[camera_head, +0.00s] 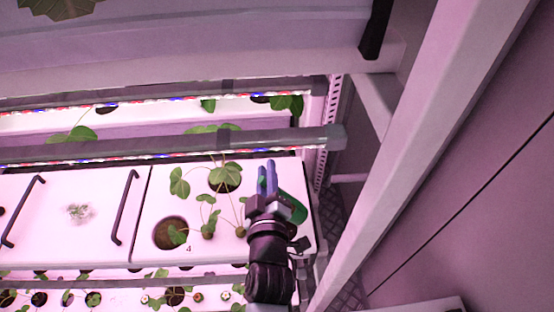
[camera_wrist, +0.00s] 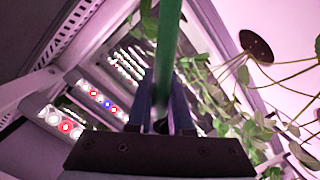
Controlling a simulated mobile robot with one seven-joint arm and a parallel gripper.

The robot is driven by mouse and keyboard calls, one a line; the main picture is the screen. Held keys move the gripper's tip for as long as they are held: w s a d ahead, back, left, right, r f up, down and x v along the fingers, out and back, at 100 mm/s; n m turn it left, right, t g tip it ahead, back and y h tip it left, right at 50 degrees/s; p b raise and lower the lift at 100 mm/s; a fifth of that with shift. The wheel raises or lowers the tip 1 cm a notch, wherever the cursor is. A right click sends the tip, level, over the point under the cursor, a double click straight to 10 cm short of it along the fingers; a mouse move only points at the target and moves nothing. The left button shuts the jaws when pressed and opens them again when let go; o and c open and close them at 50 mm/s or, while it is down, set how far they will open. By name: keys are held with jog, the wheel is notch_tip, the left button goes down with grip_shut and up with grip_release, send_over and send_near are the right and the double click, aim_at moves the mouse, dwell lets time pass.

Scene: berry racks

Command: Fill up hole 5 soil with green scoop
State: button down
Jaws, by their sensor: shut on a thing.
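My gripper (camera_head: 267,178), with blue fingers, is over the right part of the white planting panel (camera_head: 150,215) in the head view. It is shut on the green scoop (camera_head: 293,208), which shows beside the gripper on its right. In the wrist view the scoop's green handle (camera_wrist: 168,45) rises between the two blue fingers (camera_wrist: 162,110). The scoop's bowl and any soil in it cannot be made out. A round hole (camera_head: 168,236) with brown filling lies left of the gripper, near a printed 4. No label 5 is readable; my arm covers part of the panel.
A dark hole (camera_head: 226,186) with a leafy plant (camera_head: 225,172) lies just left of my fingers. A light bar (camera_head: 150,150) crosses above the panel. A rack post (camera_head: 400,150) stands close on the right. Black handles (camera_head: 125,207) are on the panel at left.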

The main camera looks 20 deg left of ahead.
jog(key=s+a+f+n+h+b, duration=0.1)
jog(key=a+f+n+h+b, duration=0.1)
jog(key=a+f+n+b, duration=0.2)
jog(key=shift+s+a+f+n, duration=0.15)
jog(key=shift+a+f+n, duration=0.7)
jog(key=shift+n, duration=0.35)
jog(key=shift+r, duration=0.1)
dwell(0.8)
